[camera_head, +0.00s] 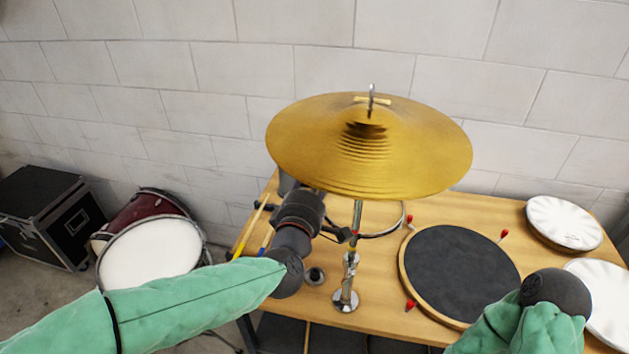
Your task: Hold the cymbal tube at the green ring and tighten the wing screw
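The gold cymbal (300,140) sits tilted on top of its stand and hides the upper part of the tube. Below it the thin cymbal tube (357,216) runs down to a chrome clamp and a round foot (345,300) on the bench. A greenish tint shows on the tube just below the cymbal, but I cannot make out a clear ring. The wing screw is too small to tell apart from the chrome fittings (350,259). My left gripper (342,235) is beside the tube, left of it; its fingers are small and dark, and I cannot tell whether they touch it. My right gripper is not visible.
The wooden bench (385,308) carries a black round practice pad (460,273) with red-tipped clamps. White drumheads (563,222) lie at the right. Yellow and blue sticks (250,230) lie behind my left arm. A red drum (150,245) and a black case (45,215) stand at left.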

